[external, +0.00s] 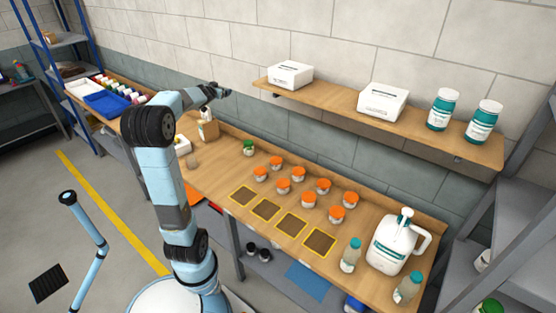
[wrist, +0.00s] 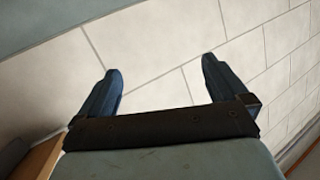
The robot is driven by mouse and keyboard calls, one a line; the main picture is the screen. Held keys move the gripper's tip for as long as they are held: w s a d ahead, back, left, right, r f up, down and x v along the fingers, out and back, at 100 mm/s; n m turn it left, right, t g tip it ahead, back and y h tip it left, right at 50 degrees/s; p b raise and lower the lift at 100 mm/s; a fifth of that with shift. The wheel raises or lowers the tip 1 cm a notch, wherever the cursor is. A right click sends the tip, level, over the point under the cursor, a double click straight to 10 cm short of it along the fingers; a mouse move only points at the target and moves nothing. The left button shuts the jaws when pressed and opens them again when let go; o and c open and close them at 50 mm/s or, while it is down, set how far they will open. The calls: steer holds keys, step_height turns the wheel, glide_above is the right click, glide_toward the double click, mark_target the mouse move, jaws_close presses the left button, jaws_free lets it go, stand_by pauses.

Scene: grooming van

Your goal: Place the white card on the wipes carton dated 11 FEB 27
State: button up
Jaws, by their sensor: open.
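Two white cartons stand apart on the wall shelf in the external view, a left carton (external: 289,75) and a right carton (external: 382,103). Both have dark print that is too small to read, so I cannot tell which is dated 11 FEB 27. I cannot make out the white card in either view. My gripper (external: 224,91) is raised near the wall, left of the shelf and apart from both cartons. In the wrist view my gripper (wrist: 160,68) is open, with two dark fingers spread and nothing between them.
The wall shelf (external: 331,105) also holds two teal-labelled tubs (external: 442,109) at its right. Below, the bench (external: 213,176) carries several orange-lidded jars (external: 298,174), yellow-edged dark squares (external: 265,209), a white jug (external: 393,246) and bottles. A blue tray (external: 107,103) lies at the far left.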

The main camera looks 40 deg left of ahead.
steer(key=s+d+f+m+g+h, duration=0.1)
steer(key=s+d+f, duration=0.4)
steer(key=s+d, duration=0.5)
steer(key=s+d+f+m+g+h, duration=0.1)
steer(key=s+d+f+g+h, duration=0.2)
steer(key=s+d, duration=0.8)
steer(key=s+d+f+m+g+h, duration=0.1)
steer(key=s+d+f+g+h, duration=0.2)
steer(key=s+d+f, duration=0.4)
steer(key=s+d, duration=0.4)
steer(key=d, duration=0.4)
steer(key=shift+f+g, duration=0.3)
steer(key=shift+f, duration=0.05)
